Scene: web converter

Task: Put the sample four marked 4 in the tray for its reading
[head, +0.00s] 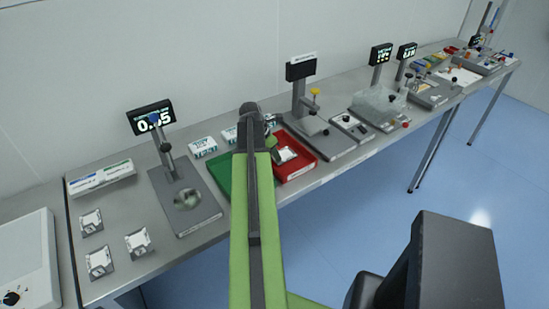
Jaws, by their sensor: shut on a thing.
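A small white-faced sample (286,154) with a grey edge is at the red tray (304,167), right of my arm. My gripper (275,147) is shut on it, partly hidden behind my arm's dark end. I cannot tell whether the sample touches the tray floor, and its mark is too small to read. The green tray (228,171) lies left of the red one, partly covered by my arm. A meter with a lit display (151,118) reads about 0.05 and stands on a grey base to the left.
Several similar samples on grey stands (137,242) sit at the table's left end. White boxes (203,147) stand behind the green tray. A grey stand with a dark display (301,69) rises right of the red tray. More instruments crowd the far right.

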